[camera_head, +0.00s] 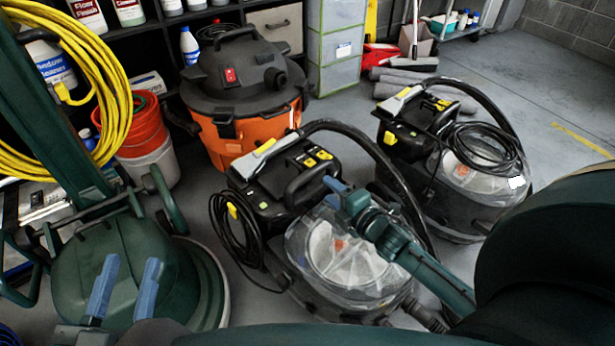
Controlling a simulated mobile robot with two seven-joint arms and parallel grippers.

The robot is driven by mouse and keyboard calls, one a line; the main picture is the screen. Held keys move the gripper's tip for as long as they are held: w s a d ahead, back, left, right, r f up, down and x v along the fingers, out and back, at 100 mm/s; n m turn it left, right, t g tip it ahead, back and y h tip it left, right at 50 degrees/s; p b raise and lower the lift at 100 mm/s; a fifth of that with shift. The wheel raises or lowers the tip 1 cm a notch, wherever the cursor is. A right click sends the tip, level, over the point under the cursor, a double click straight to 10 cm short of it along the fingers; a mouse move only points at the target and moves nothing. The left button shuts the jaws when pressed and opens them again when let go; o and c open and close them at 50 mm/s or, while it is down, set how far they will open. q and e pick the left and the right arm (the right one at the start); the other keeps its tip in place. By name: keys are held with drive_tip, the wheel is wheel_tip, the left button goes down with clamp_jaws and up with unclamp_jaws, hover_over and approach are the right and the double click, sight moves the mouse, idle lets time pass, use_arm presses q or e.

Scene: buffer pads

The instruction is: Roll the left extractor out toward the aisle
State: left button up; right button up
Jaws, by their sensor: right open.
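The left extractor (275,192) stands on the floor in the middle, black with yellow latches, a clear domed tank, a black hose and a coiled cord. The right extractor (405,140), of the same kind, stands behind it to the right. My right gripper (336,190) is open, in front of the left extractor's upper body, by its black handle and above the clear dome. I cannot tell whether it touches the handle. My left gripper (132,261) is open and empty at the lower left, in front of a green floor machine (115,245), away from both extractors.
An orange and black shop vacuum (240,130) stands close behind the left extractor. Orange and white buckets (148,150) and a yellow coiled cord (98,60) are at left. Rolled grey mats (410,75) lie at the back. Open floor (545,110) lies at right.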

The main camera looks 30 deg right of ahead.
sight(312, 177)
drive_tip(key=b+x, duration=0.3)
drive_tip(key=x, duration=0.6)
drive_tip(key=shift+w+f, duration=0.1)
drive_tip(key=shift+w, duration=0.1)
drive_tip(key=shift+w+a+b, duration=0.1)
drive_tip(key=shift+w+b, duration=0.2)
drive_tip(key=shift+w, duration=0.1)
use_arm(q)
drive_tip(key=r+m+h, duration=0.1)
drive_tip(key=w+r+t+h, duration=0.1)
drive_tip(key=r, duration=0.1)
drive_tip(key=shift+m+h, duration=0.3)
drive_tip(key=shift+m, duration=0.1)
use_arm(e)
clamp_jaws()
